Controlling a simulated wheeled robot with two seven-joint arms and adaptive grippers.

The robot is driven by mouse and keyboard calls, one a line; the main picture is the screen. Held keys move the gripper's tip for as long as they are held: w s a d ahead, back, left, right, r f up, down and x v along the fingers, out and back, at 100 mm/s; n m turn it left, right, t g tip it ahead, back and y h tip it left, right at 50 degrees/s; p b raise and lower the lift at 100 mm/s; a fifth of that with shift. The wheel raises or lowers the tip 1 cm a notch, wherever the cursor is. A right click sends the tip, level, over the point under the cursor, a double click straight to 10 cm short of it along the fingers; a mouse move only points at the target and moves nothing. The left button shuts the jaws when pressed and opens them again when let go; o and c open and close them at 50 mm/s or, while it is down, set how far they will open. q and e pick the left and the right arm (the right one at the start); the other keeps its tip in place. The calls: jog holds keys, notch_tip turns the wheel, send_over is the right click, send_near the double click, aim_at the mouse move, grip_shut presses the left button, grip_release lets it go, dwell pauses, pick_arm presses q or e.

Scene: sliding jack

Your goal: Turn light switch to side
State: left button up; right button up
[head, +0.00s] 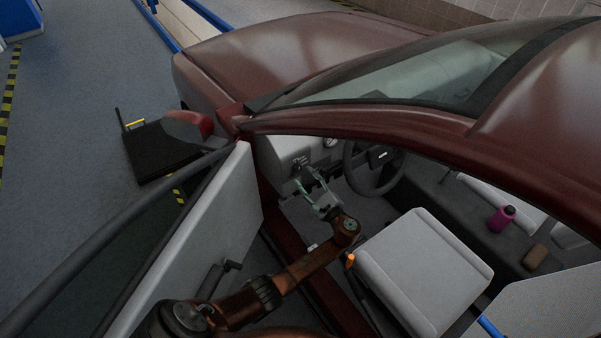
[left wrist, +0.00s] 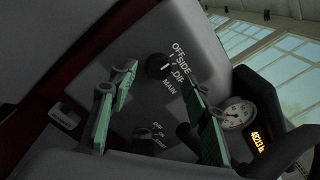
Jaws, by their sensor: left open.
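The light switch is a dark round knob (left wrist: 157,66) on the grey dashboard panel (left wrist: 200,35). The labels OFF, SIDE, DIP and MAIN curve around its right side in the left wrist view. A small pale mark shows on the knob, but I cannot tell which label it points at. In the head view the switch area (head: 301,161) is small, just beyond my left gripper. My left gripper (head: 309,183) reaches in through the open car door. Its green fingers (left wrist: 162,79) are apart and empty, on either side of the knob's line of sight; contact is not visible. My right gripper is not in view.
A second knob (left wrist: 149,131) sits lower on the panel. The steering wheel (head: 374,168) and a gauge (left wrist: 236,114) are to the right. The open door (head: 205,225) stands left of my arm, and the seat (head: 422,270) is to its right.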

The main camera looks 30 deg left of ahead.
aim_at(299, 170)
pick_arm(q)
jog(key=shift+x, duration=2.1)
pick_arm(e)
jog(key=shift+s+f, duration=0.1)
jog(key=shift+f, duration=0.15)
pick_arm(q)
jog(key=shift+c, duration=0.3)
jog(key=c, duration=1.1)
jog(key=shift+r+m+p, duration=0.15)
jog(key=shift+m+p, duration=0.45)
jog(key=shift+r+m+p, duration=0.1)
jog(key=shift+m+p, duration=0.9)
jog(key=shift+p, duration=0.1)
jog(key=m+p, duration=0.2)
jog(key=shift+m, duration=0.7)
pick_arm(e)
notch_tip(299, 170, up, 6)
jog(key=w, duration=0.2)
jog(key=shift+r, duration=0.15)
pick_arm(q)
jog(key=shift+f+p, duration=0.25)
jog(key=shift+p, duration=0.05)
